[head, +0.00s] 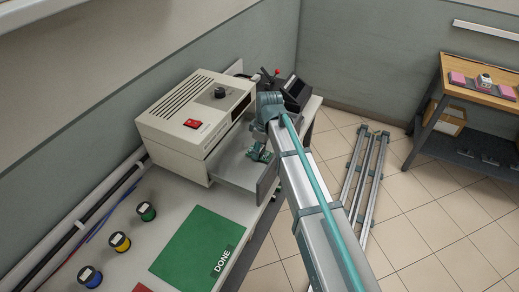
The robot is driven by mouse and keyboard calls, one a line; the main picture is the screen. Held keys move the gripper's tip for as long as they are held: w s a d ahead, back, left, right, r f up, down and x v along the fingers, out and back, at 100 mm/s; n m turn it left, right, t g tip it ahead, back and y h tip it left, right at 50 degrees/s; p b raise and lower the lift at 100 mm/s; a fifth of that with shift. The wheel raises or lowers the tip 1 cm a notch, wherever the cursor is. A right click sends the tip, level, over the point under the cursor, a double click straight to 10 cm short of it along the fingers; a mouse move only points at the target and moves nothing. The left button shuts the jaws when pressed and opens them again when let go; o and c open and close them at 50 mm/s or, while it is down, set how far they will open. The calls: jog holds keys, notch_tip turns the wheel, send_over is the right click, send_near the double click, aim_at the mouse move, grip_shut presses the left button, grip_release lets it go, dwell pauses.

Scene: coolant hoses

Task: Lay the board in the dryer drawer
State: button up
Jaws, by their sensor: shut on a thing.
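The dryer is a cream box (197,115) with a red switch and a black knob, on the bench at the left. Its grey drawer (234,170) is pulled out at the front. A small green board (262,156) shows at the drawer, just left of my arm. My gripper (257,147) is there too, small and partly hidden by my arm, and is shut on the board. I cannot tell whether the board touches the drawer floor.
A green mat marked DONE (197,248) lies on the bench in front of the dryer. Blue, yellow and green spools (120,242) stand along its left. A dark device (295,92) stands behind the drawer. A wooden-topped table (480,88) is at the far right.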

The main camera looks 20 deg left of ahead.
aim_at(264, 155)
jog(key=o, duration=1.3)
jog(key=shift+c, duration=0.2)
notch_tip(264, 155, up, 12)
jog(key=d+b, duration=0.1)
jog(key=b, duration=0.1)
jog(key=shift+s+d, duration=0.15)
jog(key=shift+d, duration=0.25)
